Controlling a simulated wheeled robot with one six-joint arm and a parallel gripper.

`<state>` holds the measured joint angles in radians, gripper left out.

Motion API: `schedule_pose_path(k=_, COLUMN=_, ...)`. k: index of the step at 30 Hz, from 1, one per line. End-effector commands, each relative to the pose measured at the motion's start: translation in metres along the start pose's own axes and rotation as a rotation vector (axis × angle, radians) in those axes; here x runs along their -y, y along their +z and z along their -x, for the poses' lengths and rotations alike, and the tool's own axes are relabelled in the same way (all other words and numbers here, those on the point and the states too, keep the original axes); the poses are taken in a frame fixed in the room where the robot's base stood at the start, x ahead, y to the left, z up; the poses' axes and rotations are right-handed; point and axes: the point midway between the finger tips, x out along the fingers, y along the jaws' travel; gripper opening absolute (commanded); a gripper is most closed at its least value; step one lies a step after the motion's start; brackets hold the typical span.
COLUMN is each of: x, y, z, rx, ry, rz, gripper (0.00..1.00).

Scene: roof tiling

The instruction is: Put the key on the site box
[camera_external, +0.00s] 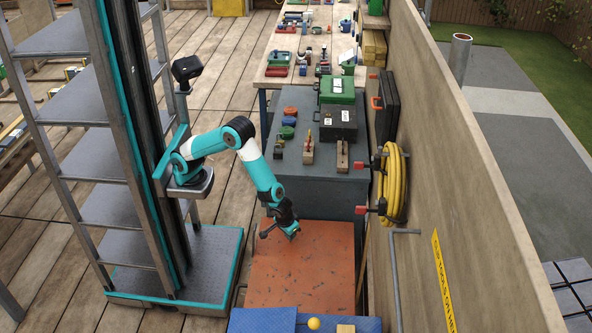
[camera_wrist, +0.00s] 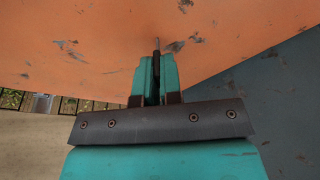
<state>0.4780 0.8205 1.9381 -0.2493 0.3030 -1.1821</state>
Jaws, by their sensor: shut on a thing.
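My gripper (camera_external: 292,236) points down over a scuffed orange flat top (camera_external: 268,280), which is a likely site box. In the wrist view my gripper (camera_wrist: 157,82) has its teal fingers shut on a thin dark piece, likely the key (camera_wrist: 157,50), standing out between the tips. A short grey end lies just right of it. Most of the held piece is hidden by the fingers. In the wrist view the orange surface (camera_wrist: 80,30) fills the area beyond the fingertips; I cannot tell whether the piece touches it. The key cannot be made out in the external view.
A grey-blue chest (camera_external: 342,188) stands behind the orange top, with clamps, a black case (camera_external: 338,122) and a green case (camera_external: 337,90) on it. A wall (camera_external: 440,140) with a yellow hose (camera_external: 392,185) runs along the right. A blue surface (camera_external: 262,320) lies in front. The orange top is largely clear.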

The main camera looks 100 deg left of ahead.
Motion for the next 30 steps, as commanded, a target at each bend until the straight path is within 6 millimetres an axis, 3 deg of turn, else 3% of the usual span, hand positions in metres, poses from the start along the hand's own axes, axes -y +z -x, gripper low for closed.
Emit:
schedule_pose_path(k=3, x=0.0, y=0.001, z=-0.004, rx=0.0, ry=0.0, rz=0.0, gripper=0.0)
schedule_pose_path(k=7, x=0.0, y=0.001, z=-0.003, rx=0.0, ry=0.0, rz=0.0, gripper=0.31)
schedule_pose_path(k=16, x=0.0, y=0.0, z=0.001, rx=0.0, ry=0.0, rz=0.0, gripper=0.32)
schedule_pose_path(k=25, x=-0.001, y=-0.001, z=0.042, rx=-0.001, ry=0.003, rz=0.0, gripper=0.32)
schedule_pose_path(k=30, x=0.0, y=0.0, z=0.055, rx=0.0, ry=0.0, rz=-0.001, gripper=0.32)
